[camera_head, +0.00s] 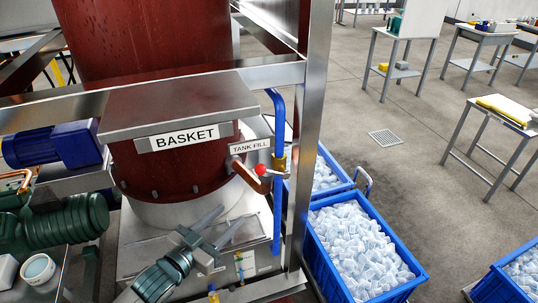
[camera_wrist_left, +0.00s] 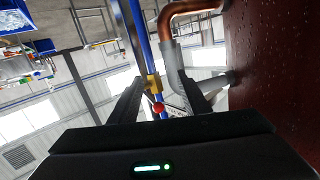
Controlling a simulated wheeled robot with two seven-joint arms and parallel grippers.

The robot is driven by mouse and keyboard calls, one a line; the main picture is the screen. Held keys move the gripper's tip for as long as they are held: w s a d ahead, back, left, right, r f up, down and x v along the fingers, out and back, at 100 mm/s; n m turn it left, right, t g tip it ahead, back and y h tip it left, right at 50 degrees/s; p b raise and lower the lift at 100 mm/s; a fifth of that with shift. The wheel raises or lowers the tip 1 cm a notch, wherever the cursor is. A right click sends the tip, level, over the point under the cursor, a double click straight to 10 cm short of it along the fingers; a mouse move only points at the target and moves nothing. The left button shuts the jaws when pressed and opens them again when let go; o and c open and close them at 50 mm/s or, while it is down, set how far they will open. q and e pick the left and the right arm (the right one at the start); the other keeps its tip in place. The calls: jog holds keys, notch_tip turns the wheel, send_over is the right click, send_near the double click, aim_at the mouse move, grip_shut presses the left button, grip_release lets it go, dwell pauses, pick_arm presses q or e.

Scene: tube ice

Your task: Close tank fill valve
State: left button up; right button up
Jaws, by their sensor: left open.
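The tank fill valve has a brass body (camera_head: 279,163) on a blue vertical pipe (camera_head: 277,215), with a red ball knob (camera_head: 261,170) on its left, below the TANK FILL label (camera_head: 250,146). My left gripper (camera_head: 232,213) is open and empty, below and left of the knob, with its fingers pointing up toward it. In the left wrist view, the red knob (camera_wrist_left: 158,107) and brass body (camera_wrist_left: 153,83) appear between the two spread fingers (camera_wrist_left: 160,76), apart from both. The lever behind the knob is hard to make out. My right gripper is out of view.
A dark red tank (camera_head: 150,50) stands behind, with a BASKET-labelled steel shelf (camera_head: 180,105) in front. A copper pipe (camera_head: 247,176) joins near the valve. A steel post (camera_head: 306,130) stands just right. Blue crates of tube ice (camera_head: 415,278) sit on the floor at right.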

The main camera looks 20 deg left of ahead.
aim_at(271, 171)
pick_arm(q)
notch_tip(271, 171, up, 10)
jog(key=s+d+m+h, duration=0.1)
jog(key=shift+s+d+t+p, duration=0.3)
jog(key=shift+d+t+p, duration=0.1)
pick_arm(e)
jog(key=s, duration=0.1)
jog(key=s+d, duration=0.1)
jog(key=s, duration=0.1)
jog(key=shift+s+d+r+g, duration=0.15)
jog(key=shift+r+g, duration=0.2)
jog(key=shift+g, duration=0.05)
pick_arm(q)
jog(key=shift+w, duration=0.1)
jog(key=p+x, duration=0.5)
jog(key=x, duration=1.2)
jog(key=shift+d, duration=0.3)
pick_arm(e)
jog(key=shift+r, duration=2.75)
pick_arm(q)
jog(key=shift+r, duration=0.1)
grip_shut()
